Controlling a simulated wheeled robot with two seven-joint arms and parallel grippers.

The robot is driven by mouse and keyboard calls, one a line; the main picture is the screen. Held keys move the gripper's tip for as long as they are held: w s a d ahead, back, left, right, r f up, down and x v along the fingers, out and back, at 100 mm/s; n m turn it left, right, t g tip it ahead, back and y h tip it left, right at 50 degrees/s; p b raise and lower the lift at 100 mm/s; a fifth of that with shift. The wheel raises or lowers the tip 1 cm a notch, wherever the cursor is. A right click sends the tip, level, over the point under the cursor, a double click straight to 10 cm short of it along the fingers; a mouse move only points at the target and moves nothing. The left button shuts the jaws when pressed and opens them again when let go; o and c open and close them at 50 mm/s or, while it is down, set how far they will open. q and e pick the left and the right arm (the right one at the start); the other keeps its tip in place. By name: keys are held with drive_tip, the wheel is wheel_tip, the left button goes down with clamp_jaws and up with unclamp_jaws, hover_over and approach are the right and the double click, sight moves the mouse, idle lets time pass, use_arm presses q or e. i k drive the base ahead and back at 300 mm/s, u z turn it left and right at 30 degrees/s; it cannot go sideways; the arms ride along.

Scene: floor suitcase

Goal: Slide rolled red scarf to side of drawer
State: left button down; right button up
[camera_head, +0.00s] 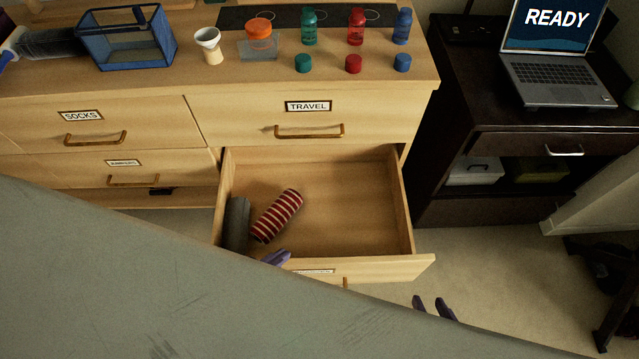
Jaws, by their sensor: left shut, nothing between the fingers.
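The rolled red scarf (276,216), with pale stripes, lies tilted in the left part of the open drawer (350,200). Its lower end is close to a dark grey roll (237,222) along the drawer's left side; I cannot tell if they touch. My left gripper (277,258) shows only purple fingertips at the drawer's front left, just below the scarf's lower end. It is shut and empty. My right gripper (434,308) shows two purple fingertips spread apart, outside the drawer's front right corner. The rest of both grippers is hidden.
A large scuffed grey surface (180,290) covers the lower left and hides part of the drawer front. The drawer's middle and right are bare. Bottles (356,27), a cup (208,45) and a blue mesh basket (127,38) stand on the dresser. A dark cabinet (470,170) stands right.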

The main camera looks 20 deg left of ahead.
sight(272, 222)
drive_tip(key=z, duration=1.8)
drive_tip(key=k, duration=0.8)
drive_tip(key=u, duration=1.25)
drive_tip(key=i, duration=0.5)
drive_tip(key=z, duration=0.05)
